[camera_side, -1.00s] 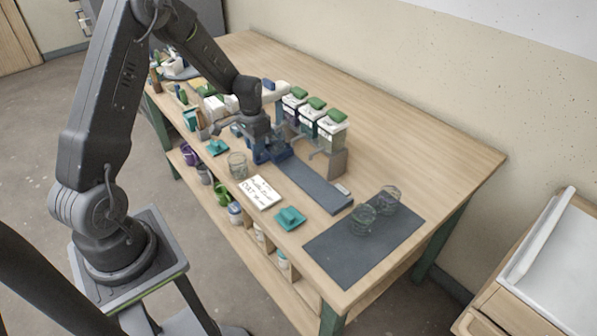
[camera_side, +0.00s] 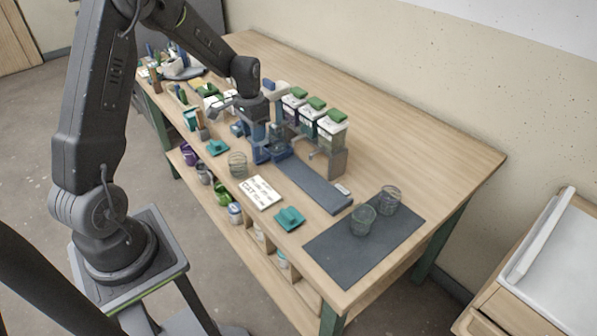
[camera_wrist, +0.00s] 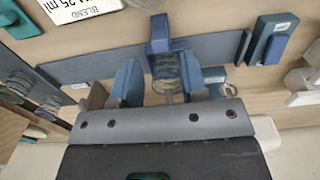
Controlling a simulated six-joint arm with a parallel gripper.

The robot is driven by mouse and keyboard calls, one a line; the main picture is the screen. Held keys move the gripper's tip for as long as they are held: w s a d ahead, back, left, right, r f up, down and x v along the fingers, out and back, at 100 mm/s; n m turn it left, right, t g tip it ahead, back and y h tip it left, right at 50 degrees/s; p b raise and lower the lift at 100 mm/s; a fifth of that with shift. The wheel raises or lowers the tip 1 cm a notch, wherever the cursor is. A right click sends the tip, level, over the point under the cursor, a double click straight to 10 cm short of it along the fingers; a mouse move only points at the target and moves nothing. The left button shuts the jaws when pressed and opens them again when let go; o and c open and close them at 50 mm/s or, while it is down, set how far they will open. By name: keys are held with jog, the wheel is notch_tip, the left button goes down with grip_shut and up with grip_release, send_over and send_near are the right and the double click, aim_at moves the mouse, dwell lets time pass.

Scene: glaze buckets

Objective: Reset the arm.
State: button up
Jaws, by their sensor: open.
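My gripper (camera_wrist: 158,82) is open, its two blue fingers pointing down over the blue-grey rail on the table. In the wrist view a clear glass jar (camera_wrist: 166,66) shows between the fingers, by a dark blue block (camera_wrist: 158,34) on the rail. I cannot tell whether the fingers touch the jar. In the side view my gripper is over the rail's far end, just left of the buckets, and its fingertips are hard to separate from the blue parts there. The rail (camera_side: 310,186) runs from there toward the front right.
Two glass jars (camera_side: 363,219) stand on a dark mat (camera_side: 345,258). Another jar (camera_side: 238,164), a written card (camera_side: 261,193) and a teal block (camera_side: 289,218) lie along the front. The table's right rear is clear.

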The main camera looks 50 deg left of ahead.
jog(key=shift+r, duration=1.05)
jog(key=shift+d+r, duration=0.1)
jog(key=shift+r, duration=0.05)
jog(key=s+d+r+t, duration=0.1)
jog(key=s+d+r, duration=0.2)
jog(key=d+r, duration=0.35)
jog(key=s+d+r+t, duration=0.2)
jog(key=s+d+r, duration=0.2)
jog(key=d+r, duration=0.25)
jog(key=s+d+r+t, duration=0.2)
jog(key=s+d+r, duration=0.2)
jog(key=s+d, duration=0.4)
jog(key=s, duration=0.4)
jog(key=shift+s+r+t, duration=0.2)
jog(key=shift+t, duration=0.1)
